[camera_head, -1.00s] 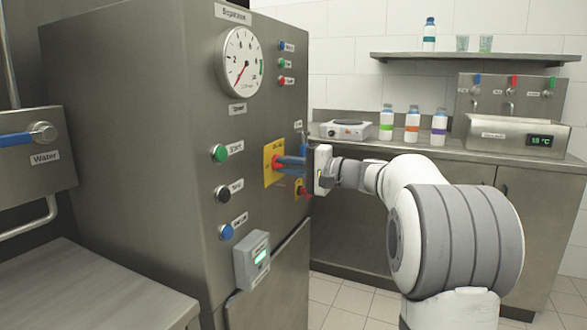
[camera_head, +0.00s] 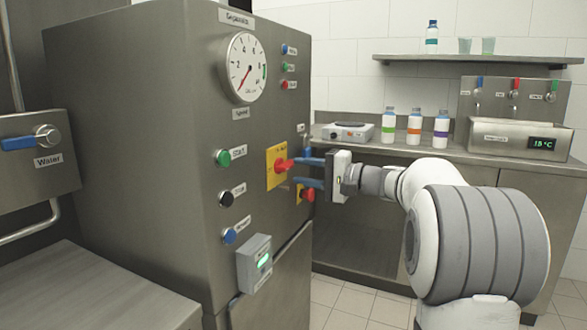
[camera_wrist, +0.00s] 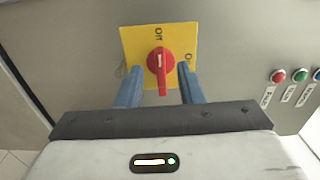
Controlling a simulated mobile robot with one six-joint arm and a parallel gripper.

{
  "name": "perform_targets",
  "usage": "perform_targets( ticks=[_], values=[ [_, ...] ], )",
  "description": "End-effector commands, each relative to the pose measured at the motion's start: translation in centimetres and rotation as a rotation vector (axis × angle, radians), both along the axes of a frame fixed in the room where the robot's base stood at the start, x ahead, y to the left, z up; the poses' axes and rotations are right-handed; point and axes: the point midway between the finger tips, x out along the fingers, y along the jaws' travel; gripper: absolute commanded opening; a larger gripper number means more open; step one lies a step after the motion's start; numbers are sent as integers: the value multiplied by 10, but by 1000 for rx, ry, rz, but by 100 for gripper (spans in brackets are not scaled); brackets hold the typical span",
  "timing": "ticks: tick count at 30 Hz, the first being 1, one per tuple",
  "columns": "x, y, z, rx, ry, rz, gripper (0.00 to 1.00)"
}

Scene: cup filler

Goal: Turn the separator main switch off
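The separator main switch is a red rotary knob (camera_head: 282,165) on a yellow plate (camera_head: 271,178) on the separator's steel front. In the wrist view the knob (camera_wrist: 160,61) has its white mark in line with the "Off" label at the plate's (camera_wrist: 128,44) top; the "On" label at the right is partly hidden by a finger. My gripper (camera_wrist: 158,72) is open and empty, with one blue finger on each side below the knob. In the head view my gripper (camera_head: 302,173) is just right of the switch, its fingers apart.
A red button (camera_head: 307,195) sits close below the switch. Green (camera_head: 223,158), black (camera_head: 225,197) and blue (camera_head: 229,236) buttons and a grey box (camera_head: 254,263) are left of it. A counter with bottles (camera_head: 414,126) stands behind my arm.

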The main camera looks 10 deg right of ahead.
Motion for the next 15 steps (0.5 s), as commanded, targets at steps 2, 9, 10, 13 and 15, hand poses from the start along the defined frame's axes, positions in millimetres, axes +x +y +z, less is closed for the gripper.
perform_targets(
  ticks=[2, 9, 10, 13, 15],
  values=[
    [-8, -12, 2, 0, 0, -3, 34],
    [-22, -29, 1, -1, -2, 0, 34],
    [-23, -30, 1, -1, -2, 1, 34],
    [-23, -30, 0, -1, -2, 1, 34],
    [-23, -30, 0, -1, -1, 1, 34]
  ],
)
